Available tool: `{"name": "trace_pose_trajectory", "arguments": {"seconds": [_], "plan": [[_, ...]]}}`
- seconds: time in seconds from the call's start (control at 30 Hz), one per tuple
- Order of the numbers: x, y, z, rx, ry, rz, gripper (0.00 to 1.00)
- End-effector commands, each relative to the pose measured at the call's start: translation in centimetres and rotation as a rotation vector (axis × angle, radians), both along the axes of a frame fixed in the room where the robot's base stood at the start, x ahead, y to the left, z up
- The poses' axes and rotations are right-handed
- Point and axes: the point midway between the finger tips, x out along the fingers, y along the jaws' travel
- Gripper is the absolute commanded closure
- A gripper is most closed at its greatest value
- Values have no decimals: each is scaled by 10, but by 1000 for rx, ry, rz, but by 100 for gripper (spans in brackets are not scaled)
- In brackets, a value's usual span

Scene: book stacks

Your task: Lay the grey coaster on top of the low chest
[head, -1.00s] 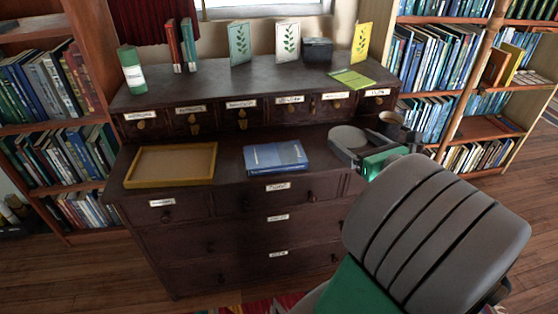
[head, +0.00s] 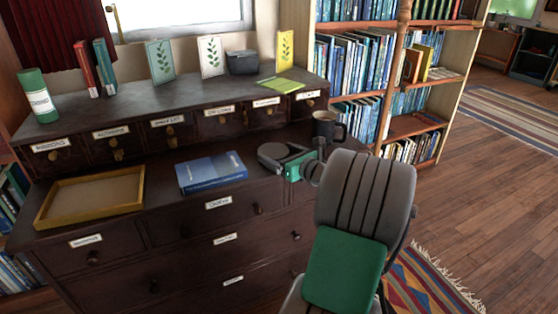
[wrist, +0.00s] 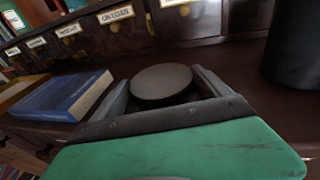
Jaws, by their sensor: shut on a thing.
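The grey coaster (head: 272,151) is a dark, round, flat disc at the right of the chest's lower top. My gripper (head: 286,160), with a green body, is shut on it. In the wrist view the coaster (wrist: 162,82) sits between the two fingers of my gripper (wrist: 160,88), its top face showing. I cannot tell whether it touches the wood below. The dark wooden chest of drawers (head: 150,232) has labelled drawers and a raised back section; I cannot tell if it is the low chest.
A blue book (head: 210,172) and a yellow-rimmed tray (head: 90,197) lie left of the coaster. A dark mug (head: 328,126) stands close at its right. Cards, books and a grey box (head: 242,62) stand on the raised section. Open floor (head: 475,190) and rugs are at the right.

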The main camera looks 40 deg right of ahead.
Motion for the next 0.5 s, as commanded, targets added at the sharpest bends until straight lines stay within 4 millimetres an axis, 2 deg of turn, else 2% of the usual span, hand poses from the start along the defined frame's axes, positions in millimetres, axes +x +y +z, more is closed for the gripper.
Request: {"name": "trace_pose_trajectory", "arguments": {"seconds": [0.27,0.3,0.4,0.5], "plan": [[0,0,0,1,0,1,52],[0,0,0,0,0,0,10],[0,0,0,0,0,0,1],[0,0,0,0,0,0,0]]}}
